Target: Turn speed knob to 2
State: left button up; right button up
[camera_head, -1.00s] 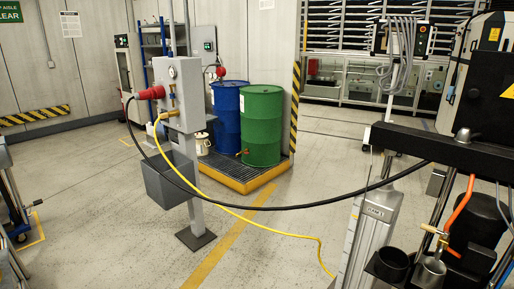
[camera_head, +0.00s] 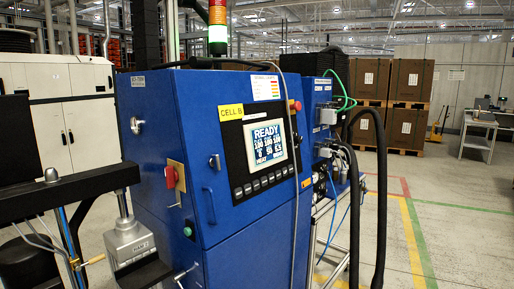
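No knob that I can identify as the speed knob shows; small markings are unreadable at this size. A blue cabinet (camera_head: 165,100) labelled "CELL B" stands in the middle of the head view. A red button (camera_head: 294,105) is at the panel's upper right. Neither of my grippers is in view.
A dark crossbeam (camera_head: 75,190) on a silver ram post (camera_head: 128,243) stands close at the left. Thick black hoses (camera_head: 382,200) hang right of the cabinet. Stacked brown boxes (camera_head: 408,88) and a table (camera_head: 480,122) stand behind. The floor at right is clear.

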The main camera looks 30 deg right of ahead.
aim_at(298, 139)
jog(key=z, duration=1.35)
